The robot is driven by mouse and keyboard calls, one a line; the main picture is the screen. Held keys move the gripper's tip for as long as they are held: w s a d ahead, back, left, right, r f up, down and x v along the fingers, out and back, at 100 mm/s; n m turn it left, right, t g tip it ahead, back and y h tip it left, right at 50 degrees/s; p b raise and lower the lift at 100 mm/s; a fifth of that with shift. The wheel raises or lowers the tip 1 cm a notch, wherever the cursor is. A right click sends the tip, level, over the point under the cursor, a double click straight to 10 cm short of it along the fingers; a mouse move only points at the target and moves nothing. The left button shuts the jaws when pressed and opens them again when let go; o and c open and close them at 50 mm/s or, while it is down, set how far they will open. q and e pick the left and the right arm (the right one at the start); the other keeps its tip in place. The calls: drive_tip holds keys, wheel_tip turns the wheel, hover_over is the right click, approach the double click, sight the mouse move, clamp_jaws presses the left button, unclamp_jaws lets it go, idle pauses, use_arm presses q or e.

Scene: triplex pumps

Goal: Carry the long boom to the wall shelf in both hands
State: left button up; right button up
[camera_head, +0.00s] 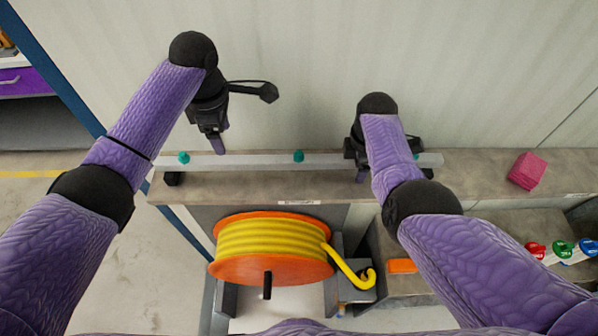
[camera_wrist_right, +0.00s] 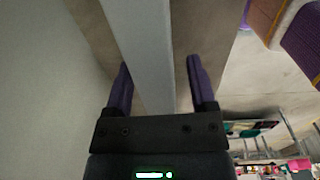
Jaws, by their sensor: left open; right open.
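The long boom (camera_head: 262,161) is a straight pale grey bar with teal knobs on it. It lies left to right along the brown wall shelf (camera_head: 470,175), with a black support under its left end. My left gripper (camera_head: 219,146) is open and empty, just behind and above the boom's left part. My right gripper (camera_head: 384,166) is open at the boom's right part, partly hidden by my forearm. In the right wrist view, its two purple fingers (camera_wrist_right: 160,84) stand on either side of the boom (camera_wrist_right: 145,45), with gaps showing.
A pink block (camera_head: 527,171) sits on the shelf at the right. Below the shelf are an orange reel with yellow hose (camera_head: 272,240), an orange block (camera_head: 403,266) and coloured valve handles (camera_head: 562,249). A pale wall (camera_head: 320,60) rises behind. A blue post (camera_head: 60,75) stands at the left.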

use_arm(q)
drive_tip(key=shift+r, duration=0.2)
use_arm(e)
drive_tip(key=shift+r, duration=0.2)
drive_tip(key=r, duration=1.1)
drive_tip(key=shift+s+r, duration=0.25)
drive_tip(key=shift+r, duration=0.05)
